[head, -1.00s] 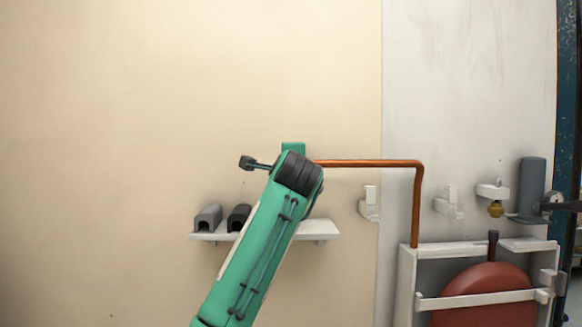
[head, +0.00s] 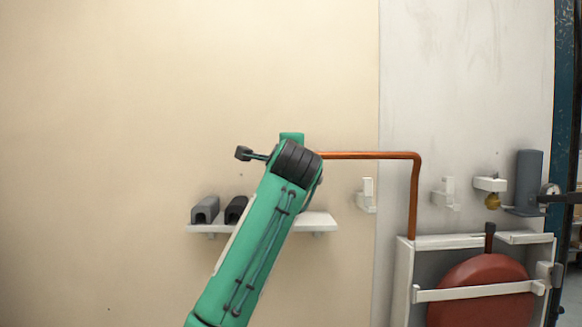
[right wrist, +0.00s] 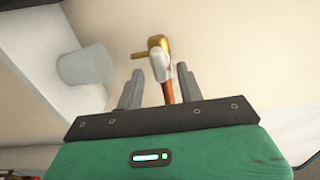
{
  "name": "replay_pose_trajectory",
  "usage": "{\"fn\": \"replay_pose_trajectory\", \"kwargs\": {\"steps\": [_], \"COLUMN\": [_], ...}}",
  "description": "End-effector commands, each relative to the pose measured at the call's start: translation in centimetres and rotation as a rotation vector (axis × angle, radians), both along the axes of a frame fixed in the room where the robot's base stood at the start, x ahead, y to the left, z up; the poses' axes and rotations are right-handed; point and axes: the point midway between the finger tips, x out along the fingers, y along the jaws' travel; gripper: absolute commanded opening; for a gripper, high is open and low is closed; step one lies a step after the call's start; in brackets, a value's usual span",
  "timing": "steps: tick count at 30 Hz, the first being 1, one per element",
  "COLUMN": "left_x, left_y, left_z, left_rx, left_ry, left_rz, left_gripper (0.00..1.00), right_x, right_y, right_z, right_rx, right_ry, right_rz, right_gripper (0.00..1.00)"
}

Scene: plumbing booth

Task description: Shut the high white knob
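In the right wrist view, the white knob (right wrist: 160,64) sits below a brass fitting (right wrist: 151,45) on a copper pipe (right wrist: 168,92). My right gripper (right wrist: 160,71) is open, with one grey finger on each side of the pipe and knob line. The knob shows between and just past the fingertips, and I see a gap on both sides. Whether a finger touches it is not clear. In the head view, a green arm hides the left end of the copper pipe (head: 370,155), and the knob does not show there. My left gripper is not in view.
In the head view, a white shelf (head: 315,222) holds two dark holders behind the arm. White wall brackets (head: 366,195), a white frame (head: 404,285) and a red rounded tank (head: 481,272) stand at right. The left wall is clear.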

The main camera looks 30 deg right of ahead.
Motion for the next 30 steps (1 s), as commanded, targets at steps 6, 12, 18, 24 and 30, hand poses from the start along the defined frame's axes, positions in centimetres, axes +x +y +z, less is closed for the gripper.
{"fn": "replay_pose_trajectory", "kwargs": {"steps": [6, 12, 18, 24, 30], "left_x": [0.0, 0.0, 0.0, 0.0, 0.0], "left_y": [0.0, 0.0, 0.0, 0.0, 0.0], "left_z": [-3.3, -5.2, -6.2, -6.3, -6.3], "left_rx": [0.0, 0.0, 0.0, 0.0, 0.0], "left_ry": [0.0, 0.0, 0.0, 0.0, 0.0], "left_rz": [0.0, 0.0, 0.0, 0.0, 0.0], "left_gripper": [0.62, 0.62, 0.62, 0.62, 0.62], "right_x": [-4.0, -7.5, -9.6, -10.2, -10.2], "right_y": [2.4, 4.5, 5.9, 6.2, 6.2], "right_z": [-0.7, -0.5, -0.3, -0.1, -0.1], "right_rx": [0.0, 0.0, 0.001, 0.002, 0.002], "right_ry": [-0.004, -0.004, -0.002, 0.0, 0.0], "right_rz": [-0.001, 0.0, 0.0, 0.0, 0.0], "right_gripper": [0.37, 0.37, 0.37, 0.37, 0.37]}}
